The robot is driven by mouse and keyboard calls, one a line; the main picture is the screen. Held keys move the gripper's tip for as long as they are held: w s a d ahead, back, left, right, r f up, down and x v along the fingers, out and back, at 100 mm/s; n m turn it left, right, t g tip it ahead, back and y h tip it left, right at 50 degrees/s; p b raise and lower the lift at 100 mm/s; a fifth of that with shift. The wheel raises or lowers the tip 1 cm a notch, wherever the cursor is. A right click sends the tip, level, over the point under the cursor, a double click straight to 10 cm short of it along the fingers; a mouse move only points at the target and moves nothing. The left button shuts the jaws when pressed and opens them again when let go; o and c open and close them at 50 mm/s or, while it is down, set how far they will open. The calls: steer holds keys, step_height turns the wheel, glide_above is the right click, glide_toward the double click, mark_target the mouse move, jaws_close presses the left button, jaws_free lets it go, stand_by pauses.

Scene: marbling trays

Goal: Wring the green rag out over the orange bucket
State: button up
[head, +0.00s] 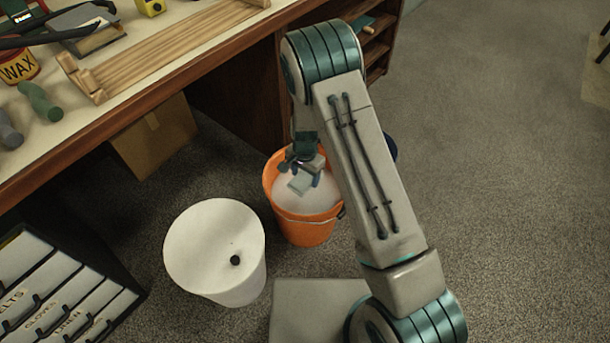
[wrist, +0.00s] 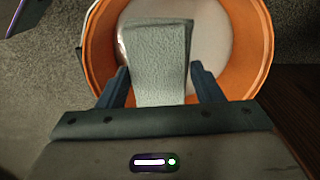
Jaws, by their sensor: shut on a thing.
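The orange bucket (head: 303,230) stands on the carpet, with a whitish fill or inner surface showing inside. My gripper (head: 306,172) is over the bucket's opening, pointing down. It is shut on the rag (head: 300,184), a pale grey-green cloth. In the wrist view the rag (wrist: 157,60) is a flat, folded, textured piece between the two blue fingers of my gripper (wrist: 160,72). The orange bucket's rim (wrist: 262,40) shows around it. The rag looks untwisted, and I see no drips. Its height above the whitish surface is hard to tell.
A white bin (head: 214,240) with a dark spot stands left of the bucket. A dark blue rim (head: 391,148) shows behind my arm. The workbench (head: 170,85) holds a WAX tin (head: 18,68) and a green roll (head: 40,101). A labelled sorter (head: 60,290) stands front left. Carpet at right is clear.

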step_height(320, 180, up, 3)
steer(key=shift+f+p, duration=0.2)
steer(key=shift+p, duration=0.45)
steer(key=shift+f, duration=0.2)
